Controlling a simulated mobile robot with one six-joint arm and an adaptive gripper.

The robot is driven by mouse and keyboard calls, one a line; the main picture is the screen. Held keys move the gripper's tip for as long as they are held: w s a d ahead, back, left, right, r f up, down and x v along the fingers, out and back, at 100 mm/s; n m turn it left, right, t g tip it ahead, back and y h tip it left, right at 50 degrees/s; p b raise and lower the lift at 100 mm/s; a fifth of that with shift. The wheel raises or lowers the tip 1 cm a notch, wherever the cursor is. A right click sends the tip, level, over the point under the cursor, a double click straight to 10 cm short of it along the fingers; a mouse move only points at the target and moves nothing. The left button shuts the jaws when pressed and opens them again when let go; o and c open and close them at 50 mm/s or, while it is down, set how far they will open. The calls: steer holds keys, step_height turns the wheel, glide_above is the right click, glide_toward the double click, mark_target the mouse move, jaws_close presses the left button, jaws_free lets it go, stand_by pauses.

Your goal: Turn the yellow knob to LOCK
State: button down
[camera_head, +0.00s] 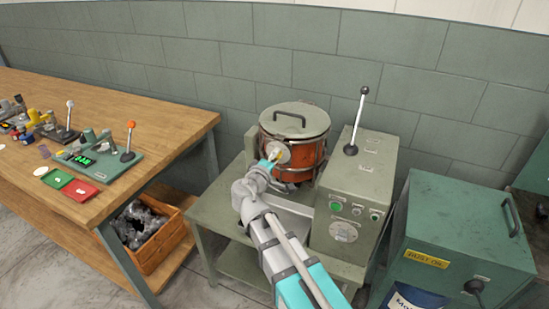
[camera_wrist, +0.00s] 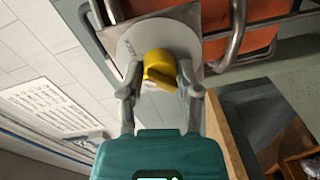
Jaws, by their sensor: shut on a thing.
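The yellow knob (camera_wrist: 160,67) sits on a round pale plate (camera_wrist: 135,42) in the wrist view. Lettering on the plate is too small to read. The plate is on the front of an orange drum (camera_head: 308,153) with a grey lid; a bit of the knob (camera_head: 274,155) shows in the head view. My gripper (camera_wrist: 160,82) has one finger on each side of the knob and is shut on it. The fingers and my arm hide part of the plate, so I cannot tell the knob's setting.
A grey machine box (camera_head: 354,190) with buttons and a black-knobbed lever stands right of the drum. A green cabinet (camera_head: 450,240) is at the right. A wooden workbench (camera_head: 160,110) with small devices is at the left, with a wooden crate (camera_head: 160,255) below.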

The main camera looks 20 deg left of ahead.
steer(key=shift+c, duration=1.5)
jaws_free()
steer(key=shift+n, duration=0.5)
